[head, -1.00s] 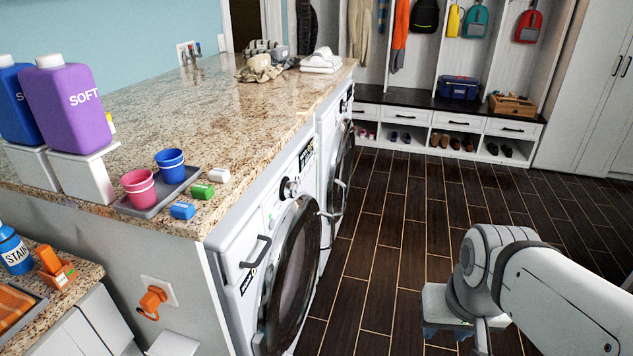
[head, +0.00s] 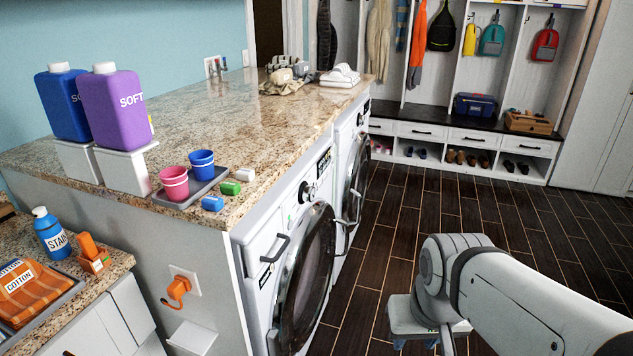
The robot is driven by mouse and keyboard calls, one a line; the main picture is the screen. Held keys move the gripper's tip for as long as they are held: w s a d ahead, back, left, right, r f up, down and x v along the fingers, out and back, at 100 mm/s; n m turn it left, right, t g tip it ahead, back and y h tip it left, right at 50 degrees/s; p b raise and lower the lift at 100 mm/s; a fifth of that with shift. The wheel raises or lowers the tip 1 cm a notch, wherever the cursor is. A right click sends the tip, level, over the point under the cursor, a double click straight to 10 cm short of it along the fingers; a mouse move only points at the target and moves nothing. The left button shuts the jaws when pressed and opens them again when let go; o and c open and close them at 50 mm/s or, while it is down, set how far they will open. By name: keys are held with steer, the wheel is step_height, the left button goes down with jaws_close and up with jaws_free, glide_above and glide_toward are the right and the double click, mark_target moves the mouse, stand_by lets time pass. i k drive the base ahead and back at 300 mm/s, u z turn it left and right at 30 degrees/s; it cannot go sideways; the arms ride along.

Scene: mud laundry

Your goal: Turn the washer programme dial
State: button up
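The near washer (head: 262,268) stands under the granite counter, its front facing right toward the aisle. Its programme dial (head: 305,192) is a dark round knob with a light rim, high on the front panel above the round door (head: 305,270). A second front-loading machine (head: 350,160) stands beyond it. My arm comes in from the lower right, over the floor. My gripper (head: 425,343) is at the bottom of the view, well right of the washer and apart from it. Its fingers are mostly hidden or cut off, so I cannot tell whether it is open or shut.
The counter (head: 240,115) holds softener bottles (head: 115,108), cups on a grey tray (head: 205,192), small coloured blocks and folded cloths. Door handles (head: 275,248) stick out from the machines. Dark floor (head: 420,215) is clear between the machines and the cubby bench (head: 455,135).

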mark_target(307, 193)
steer(key=z, duration=0.05)
steer(key=i, duration=1)
steer(key=u, duration=0.05)
